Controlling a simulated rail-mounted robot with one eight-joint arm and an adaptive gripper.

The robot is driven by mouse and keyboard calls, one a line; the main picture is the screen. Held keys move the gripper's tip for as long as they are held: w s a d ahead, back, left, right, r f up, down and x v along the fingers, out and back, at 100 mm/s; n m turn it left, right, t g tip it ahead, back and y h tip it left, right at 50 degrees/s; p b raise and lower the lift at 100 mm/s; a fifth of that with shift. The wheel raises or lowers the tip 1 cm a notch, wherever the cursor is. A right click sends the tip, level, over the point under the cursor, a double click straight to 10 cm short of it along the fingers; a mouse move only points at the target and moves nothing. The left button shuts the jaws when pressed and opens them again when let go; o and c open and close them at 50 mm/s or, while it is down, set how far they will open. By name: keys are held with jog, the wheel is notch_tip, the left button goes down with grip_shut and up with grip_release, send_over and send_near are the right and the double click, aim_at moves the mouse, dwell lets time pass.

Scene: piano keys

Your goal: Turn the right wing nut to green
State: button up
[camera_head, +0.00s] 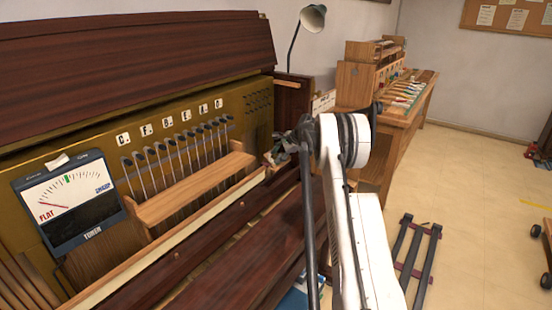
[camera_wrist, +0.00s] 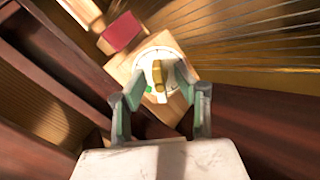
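A brass-yellow wing nut (camera_wrist: 158,75) stands on a round white dial (camera_wrist: 147,62) with small green marks, fixed to a light wooden block (camera_wrist: 182,100) in the wrist view. It is the only wing nut I can make out. My gripper (camera_wrist: 160,77) is open, its fingertips on either side of the wing nut; I cannot tell whether they touch it. The tuner meter (camera_head: 72,200) in the head view has its needle at the left, by FLAT, away from the green mark at the top. My gripper is hidden in the head view.
A dark red block (camera_wrist: 122,33) sits beside the dial in the wrist view. Dark wooden piano beams and thin strings surround it. In the head view, a row of hammers (camera_head: 175,155) stands behind a wooden rail (camera_head: 190,190). A workbench (camera_head: 395,120) stands farther back.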

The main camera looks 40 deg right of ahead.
jog(key=shift+w+f, duration=0.1)
jog(key=shift+s+d+r, duration=0.1)
jog(key=shift+s+r, duration=0.3)
jog(key=shift+r, duration=0.1)
dwell(0.5)
jog(key=shift+c, duration=0.5)
grip_shut()
